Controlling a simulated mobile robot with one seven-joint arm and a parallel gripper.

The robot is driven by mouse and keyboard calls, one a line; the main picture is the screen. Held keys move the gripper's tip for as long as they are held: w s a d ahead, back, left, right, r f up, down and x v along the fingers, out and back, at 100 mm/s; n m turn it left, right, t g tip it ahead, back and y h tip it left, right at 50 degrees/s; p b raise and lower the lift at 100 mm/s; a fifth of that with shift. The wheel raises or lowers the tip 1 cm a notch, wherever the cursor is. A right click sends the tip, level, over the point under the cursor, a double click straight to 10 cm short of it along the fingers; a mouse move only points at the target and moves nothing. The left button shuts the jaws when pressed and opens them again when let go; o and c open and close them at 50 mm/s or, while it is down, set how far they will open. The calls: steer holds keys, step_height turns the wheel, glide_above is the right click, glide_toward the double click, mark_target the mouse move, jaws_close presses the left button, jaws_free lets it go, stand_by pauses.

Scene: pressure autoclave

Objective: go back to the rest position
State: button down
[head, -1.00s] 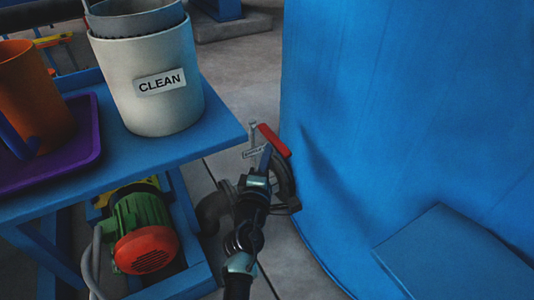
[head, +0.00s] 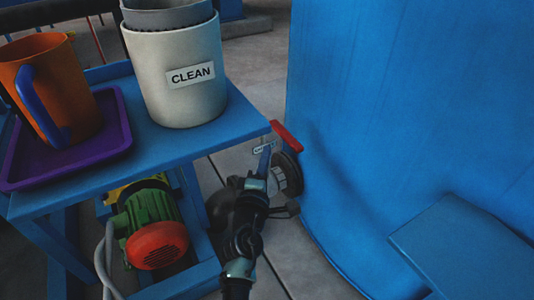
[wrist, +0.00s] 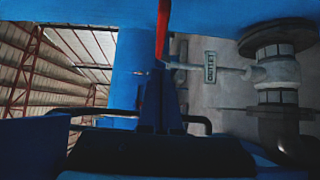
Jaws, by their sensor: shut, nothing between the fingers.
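My gripper (head: 264,161) is low in the middle of the head view, its blue fingers close to the blue vessel's pipework. In the wrist view the blue fingers (wrist: 161,98) are together, with nothing held. A red lever (head: 287,136) is just beyond and to the right of the fingers in the head view. In the wrist view the red lever (wrist: 163,30) appears directly past the fingertips; I cannot tell whether they touch. The outlet tag (head: 264,148) is beside it, partly hidden by the gripper. My arm hides part of the pipe below.
The large blue vessel (head: 390,110) fills the right, with a blue ledge (head: 465,250) in front. On the left, a blue table (head: 205,135) carries the CLEAN bucket (head: 180,95), a purple tray (head: 115,130) and an orange jug (head: 50,75). A green-and-red motor (head: 155,230) is underneath.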

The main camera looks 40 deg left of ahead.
steer(key=s+d+p, duration=0.3)
steer(key=s+d, duration=0.2)
steer(key=d, duration=0.2)
steer(key=shift+d+f, duration=0.15)
steer(key=shift+d, duration=0.1)
steer(key=w+d+r+m+t+h, duration=0.2)
steer(key=d+r+m, duration=0.3)
steer(key=r, duration=0.6)
steer(key=w+d+r+m+t+h, duration=0.25)
steer(key=d+r+m, duration=0.25)
steer(key=r, duration=0.5)
steer(key=w+d+r+m+t+h, duration=0.1)
steer(key=d+r+m+t+h, duration=0.3)
steer(key=r, duration=0.7)
steer(key=s+d+r+m+t, duration=0.1)
steer(key=s+d+r+m, duration=0.3)
steer(key=r, duration=0.4)
steer(key=s+d+r+m+t, duration=0.1)
steer(key=s+d+r+m, duration=0.2)
steer(key=s+r, duration=0.35)
steer(key=s+d+r+m+t, duration=0.1)
steer(key=s+d+r+m, duration=0.3)
steer(key=r, duration=0.4)
step_height(320, 180, up, 35)
steer(key=n+p, duration=0.1)
steer(key=p, duration=3.4)
steer(key=shift+w+a+p, duration=0.15)
steer(key=shift+w+p, duration=0.2)
steer(key=shift+w, duration=0.05)
